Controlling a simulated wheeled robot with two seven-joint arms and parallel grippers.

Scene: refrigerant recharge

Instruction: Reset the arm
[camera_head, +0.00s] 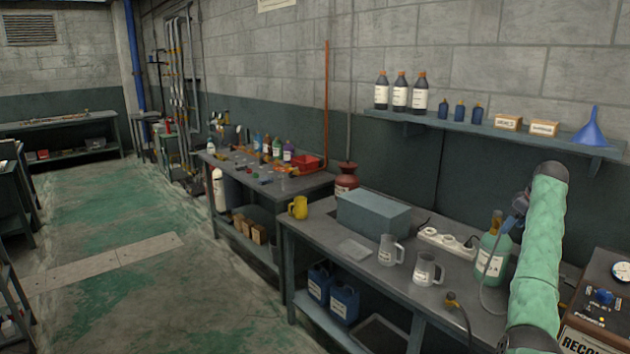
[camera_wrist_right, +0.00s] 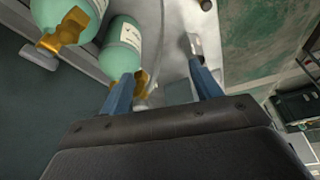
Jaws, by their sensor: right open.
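My right arm, in a green sleeve, rises at the right of the head view. Its gripper (camera_head: 518,203) is partly hidden behind the arm, above the bench by a green bottle (camera_head: 493,258). In the right wrist view the gripper (camera_wrist_right: 160,72) is open, its two blue fingers apart with nothing held between them. Two green cylinders with brass valves (camera_wrist_right: 122,48) show at the upper left there, one close beside the left finger. My left gripper is not in view.
The bench (camera_head: 325,232) holds a grey box (camera_head: 373,215), clear jugs (camera_head: 427,269), a yellow mug (camera_head: 298,208) and a power strip (camera_head: 447,242). A recovery unit (camera_head: 600,305) stands at right. A wall shelf (camera_head: 480,128) carries bottles and a blue funnel (camera_head: 591,128). The floor at left is open.

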